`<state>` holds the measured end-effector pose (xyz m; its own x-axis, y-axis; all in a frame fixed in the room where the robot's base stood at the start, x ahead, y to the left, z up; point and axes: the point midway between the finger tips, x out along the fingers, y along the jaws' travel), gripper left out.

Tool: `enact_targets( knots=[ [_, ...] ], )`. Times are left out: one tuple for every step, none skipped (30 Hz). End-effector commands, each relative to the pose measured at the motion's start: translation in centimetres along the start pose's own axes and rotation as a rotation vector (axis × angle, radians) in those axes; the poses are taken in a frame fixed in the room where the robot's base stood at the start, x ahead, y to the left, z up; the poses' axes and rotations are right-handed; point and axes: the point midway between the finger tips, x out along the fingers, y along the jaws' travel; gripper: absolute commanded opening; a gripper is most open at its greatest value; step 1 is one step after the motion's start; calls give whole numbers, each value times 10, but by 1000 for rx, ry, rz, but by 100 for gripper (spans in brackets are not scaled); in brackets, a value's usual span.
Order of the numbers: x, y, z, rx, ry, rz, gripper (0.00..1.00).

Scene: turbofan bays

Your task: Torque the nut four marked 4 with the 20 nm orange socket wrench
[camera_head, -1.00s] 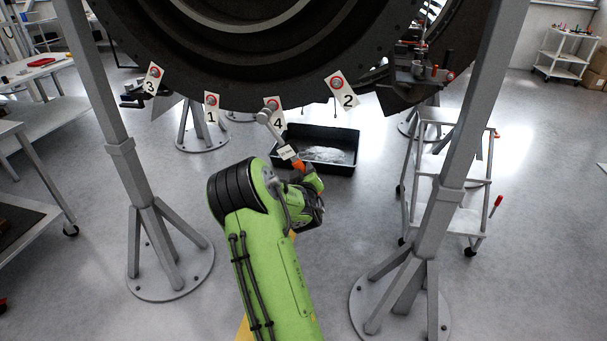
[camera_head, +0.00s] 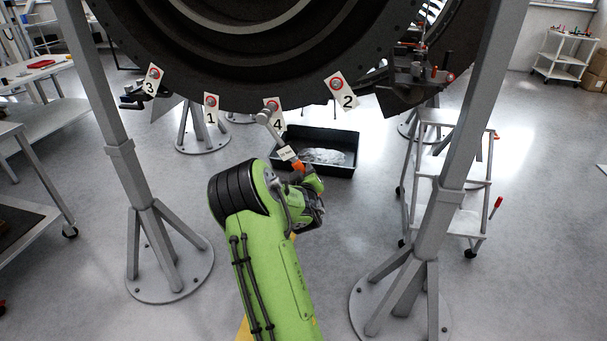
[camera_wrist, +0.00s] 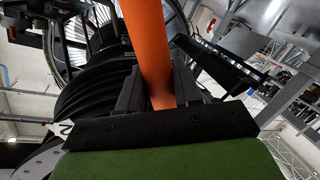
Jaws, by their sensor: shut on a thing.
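The nut marked 4 (camera_head: 272,104) is on the lower rim of the dark turbofan ring, with a white number plate around it. The socket wrench (camera_head: 280,140) has a grey shaft, a white label and an orange handle. Its head is at nut 4 and covers part of it; I cannot tell whether the socket is fully seated. My gripper (camera_head: 308,181) is shut on the orange handle, below and to the right of the nut. In the wrist view the orange handle (camera_wrist: 147,45) runs up from between the dark fingers (camera_wrist: 158,88).
Plates 3 (camera_head: 152,78), 1 (camera_head: 211,108) and 2 (camera_head: 341,92) mark other nuts on the rim. A black bin (camera_head: 340,168) is on the floor behind my gripper. Grey stand posts rise at left (camera_head: 110,120) and right (camera_head: 455,150). A white trolley (camera_head: 455,215) stands at right.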

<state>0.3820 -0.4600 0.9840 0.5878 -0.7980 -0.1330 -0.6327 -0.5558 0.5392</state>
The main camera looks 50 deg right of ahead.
Motion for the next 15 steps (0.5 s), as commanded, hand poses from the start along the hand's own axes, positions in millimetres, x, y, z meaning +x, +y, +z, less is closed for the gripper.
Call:
enact_targets(
  knots=[
    [1,1,-1,0,3,2,0],
    [1,1,-1,0,3,2,0],
    [2,1,-1,0,4,2,0],
    [2,2,-1,0,4,2,0],
    [3,2,-1,0,4,2,0],
    [4,2,-1,0,4,2,0],
    [4,2,-1,0,4,2,0],
    [4,2,-1,0,3,2,0],
    [5,2,-1,0,3,2,0],
    [5,2,-1,0,3,2,0],
    [6,2,-1,0,3,2,0],
    [6,2,0,0,2,2,0],
    [7,3,0,0,2,2,0],
    [7,3,0,0,2,2,0],
    [8,3,0,0,2,2,0]
  ],
)
